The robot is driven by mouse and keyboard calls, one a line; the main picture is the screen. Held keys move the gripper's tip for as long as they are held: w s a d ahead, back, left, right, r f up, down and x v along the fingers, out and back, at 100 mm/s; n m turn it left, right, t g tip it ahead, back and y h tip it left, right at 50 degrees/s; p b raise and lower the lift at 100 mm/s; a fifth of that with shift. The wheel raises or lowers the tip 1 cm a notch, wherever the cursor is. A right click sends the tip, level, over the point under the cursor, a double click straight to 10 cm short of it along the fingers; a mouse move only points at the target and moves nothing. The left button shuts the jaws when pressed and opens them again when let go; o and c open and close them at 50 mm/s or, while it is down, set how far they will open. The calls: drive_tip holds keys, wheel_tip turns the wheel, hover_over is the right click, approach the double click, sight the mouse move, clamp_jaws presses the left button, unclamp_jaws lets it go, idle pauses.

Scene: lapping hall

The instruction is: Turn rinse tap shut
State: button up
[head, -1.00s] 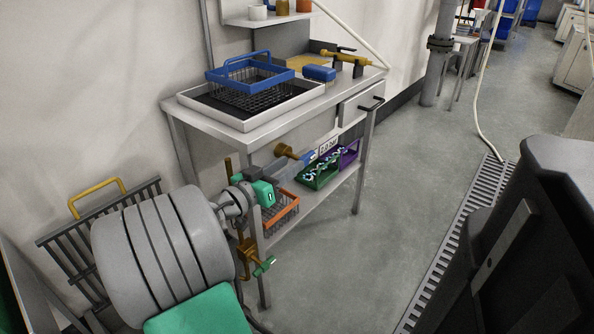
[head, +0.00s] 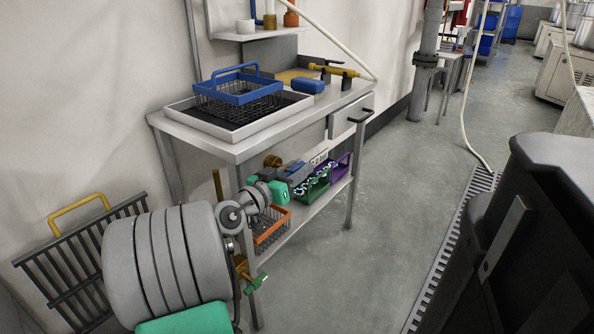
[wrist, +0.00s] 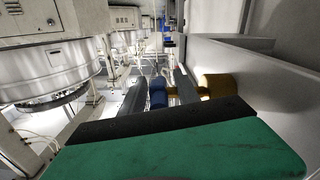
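A tap with a brass body (head: 272,160) and a blue handle (head: 293,167) sits under the front edge of the bench, beside a small white label too small to read. In the wrist view the blue handle (wrist: 158,93) lies between my two dark fingers, and the brass body (wrist: 215,87) is just right of the right finger. My gripper (wrist: 160,82) has its fingers apart, one on each side of the handle; whether they touch it I cannot tell. In the head view my gripper (head: 298,173) partly hides the tap. Another brass tap with a green handle (head: 256,283) is lower, by the bench leg.
The bench (head: 240,150) carries a tray with a blue basket (head: 238,90), a blue block and a brass nozzle. Its lower shelf holds green (head: 318,187), purple and orange (head: 272,232) crates. A dark rack (head: 70,262) leans at left. Floor right of the bench is clear.

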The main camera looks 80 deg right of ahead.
clamp_jaws()
idle(0.3)
drive_tip(key=shift+r+p, duration=0.3)
drive_tip(key=shift+p, duration=0.45)
drive_tip(key=shift+y+p, duration=0.4)
drive_tip(key=shift+p, duration=0.15)
drive_tip(key=shift+f, duration=0.25)
drive_tip(key=shift+f+t, duration=0.15)
drive_tip(key=shift+t, duration=0.15)
drive_tip(key=shift+o, duration=0.5)
unclamp_jaws()
